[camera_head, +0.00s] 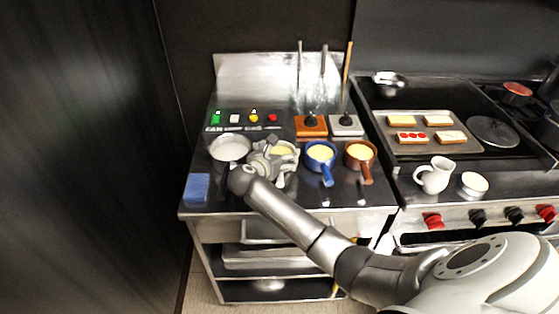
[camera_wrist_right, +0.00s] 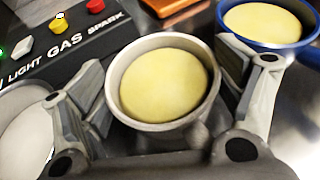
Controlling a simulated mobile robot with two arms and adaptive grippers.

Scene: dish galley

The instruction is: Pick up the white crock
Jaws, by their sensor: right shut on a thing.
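The white crock (camera_head: 295,147) stands on the dark counter, filled with something pale yellow. It also shows in the right wrist view (camera_wrist_right: 160,124), upright and seen from above. My right gripper (camera_head: 272,158) reaches it from the front and hides much of it in the head view. In the right wrist view its two fingers (camera_wrist_right: 168,95) sit on either side of the crock and are shut on it. I cannot tell any gap between the crock and the counter. My left gripper is not in view.
A blue crock (camera_head: 321,165) and a brown crock (camera_head: 359,163) stand close on the right. A pale round pan (camera_head: 230,137) is close on the left. A white jug (camera_head: 434,182) stands by the stove.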

